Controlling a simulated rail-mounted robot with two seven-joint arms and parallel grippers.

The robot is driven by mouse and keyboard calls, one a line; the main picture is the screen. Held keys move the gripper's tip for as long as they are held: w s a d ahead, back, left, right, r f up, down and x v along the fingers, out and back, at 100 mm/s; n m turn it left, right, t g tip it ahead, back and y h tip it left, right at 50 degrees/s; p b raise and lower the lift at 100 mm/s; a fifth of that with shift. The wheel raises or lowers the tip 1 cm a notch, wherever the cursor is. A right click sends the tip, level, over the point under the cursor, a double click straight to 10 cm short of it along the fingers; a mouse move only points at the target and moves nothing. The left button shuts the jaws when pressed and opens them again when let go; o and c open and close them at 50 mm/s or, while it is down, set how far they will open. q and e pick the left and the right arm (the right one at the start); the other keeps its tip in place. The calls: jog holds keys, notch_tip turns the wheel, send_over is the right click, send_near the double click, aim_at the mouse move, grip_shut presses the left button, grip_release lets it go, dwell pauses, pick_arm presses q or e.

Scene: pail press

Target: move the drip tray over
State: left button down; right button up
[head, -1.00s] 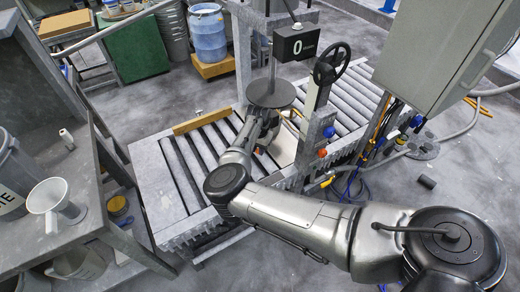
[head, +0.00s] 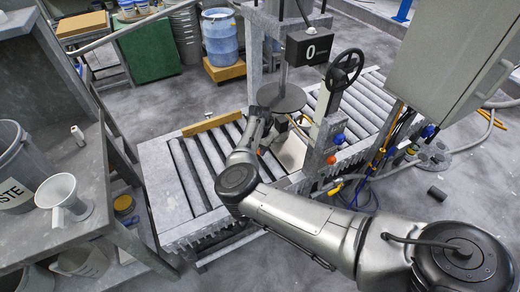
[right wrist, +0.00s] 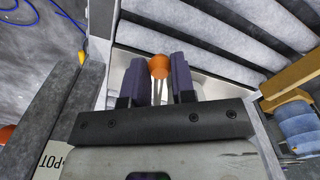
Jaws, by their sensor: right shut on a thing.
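The drip tray (head: 291,152) is a pale, shiny flat tray at the press, under the round dark press plate (head: 275,97). In the right wrist view its bright metal surface (right wrist: 205,88) lies beside the rollers, with an orange ball knob (right wrist: 159,67) on a thin stem. My right gripper (right wrist: 158,80) is shut on the stem of that knob, a dark finger on either side. In the head view my right gripper (head: 264,142) is low at the tray's left side, partly hidden by its own wrist. My left gripper is not in view.
A roller conveyor (head: 195,175) runs on both sides of the press, with a wooden bar (head: 211,124) across its far side. The press column with its handwheel (head: 344,68) and a grey cabinet (head: 450,55) stand to the right. A bench with a funnel (head: 62,195) is at left.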

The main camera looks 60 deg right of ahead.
jog(key=shift+o, duration=0.2)
jog(key=shift+w+d+f+b, duration=0.15)
jog(key=shift+w+b, duration=0.2)
jog(key=shift+w, duration=0.2)
jog(key=shift+w+d+b, duration=0.1)
jog(key=shift+w+b, duration=0.25)
jog(key=shift+w, duration=0.15)
jog(key=shift+o, duration=0.2)
jog(key=shift+w+d+b, duration=0.2)
jog(key=shift+w+b, duration=0.2)
jog(key=shift+w, duration=0.4)
jog(key=shift+d, duration=0.1)
